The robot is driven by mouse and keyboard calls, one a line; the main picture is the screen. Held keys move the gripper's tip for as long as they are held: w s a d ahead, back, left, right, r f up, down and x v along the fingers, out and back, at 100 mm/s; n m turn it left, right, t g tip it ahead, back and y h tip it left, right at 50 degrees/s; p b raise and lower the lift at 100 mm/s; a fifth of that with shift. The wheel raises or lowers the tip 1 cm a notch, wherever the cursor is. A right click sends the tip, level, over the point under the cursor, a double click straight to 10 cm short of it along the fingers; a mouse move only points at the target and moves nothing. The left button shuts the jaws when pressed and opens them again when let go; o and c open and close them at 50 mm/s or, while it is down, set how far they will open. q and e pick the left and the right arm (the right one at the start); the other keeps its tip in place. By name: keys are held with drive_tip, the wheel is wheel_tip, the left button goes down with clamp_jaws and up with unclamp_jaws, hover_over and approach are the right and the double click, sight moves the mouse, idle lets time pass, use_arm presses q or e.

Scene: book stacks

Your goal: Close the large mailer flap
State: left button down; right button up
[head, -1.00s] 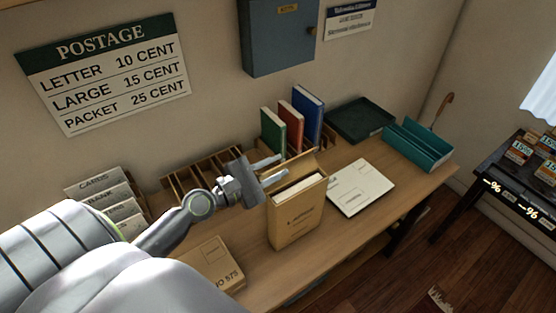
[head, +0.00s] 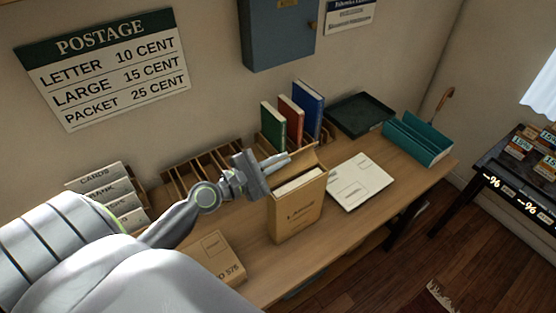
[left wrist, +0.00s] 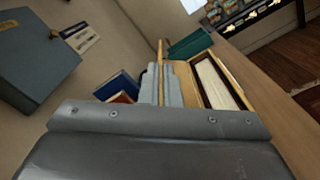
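The large mailer (head: 297,213) is a tan upright box near the front of the desk, with white contents showing in its open top. Its flap (head: 308,163) stands raised at the back edge. My left gripper (head: 286,160) points at the left end of the flap, just above and behind the opening. My right gripper is not in view.
Green, red and blue books (head: 290,118) stand behind the mailer by a wooden rack (head: 185,180). A white envelope (head: 360,182) lies to its right, a brown parcel (head: 212,257) to its left. A dark tray (head: 360,114) and teal box (head: 418,140) stand at back right.

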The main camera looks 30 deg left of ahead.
use_arm(q)
drive_tip(key=shift+d, duration=0.1)
drive_tip(key=m, duration=0.1)
drive_tip(key=d+m, duration=0.1)
drive_tip(key=m, duration=0.1)
drive_tip(key=shift+s+d+r, duration=0.1)
drive_tip(key=shift+s+d, duration=0.05)
drive_tip(key=shift+s, duration=0.2)
drive_tip(key=shift+s+d+m+b, duration=0.15)
drive_tip(key=shift+d+m+b, duration=0.25)
drive_tip(key=shift+m, duration=0.55)
drive_tip(key=shift+s+d+m+b, duration=0.15)
drive_tip(key=shift+d+m+b, duration=0.2)
drive_tip(key=shift+m, duration=0.6)
drive_tip(key=c, duration=2.1)
unclamp_jaws()
drive_tip(key=o, duration=0.5)
drive_tip(key=shift+c, duration=0.2)
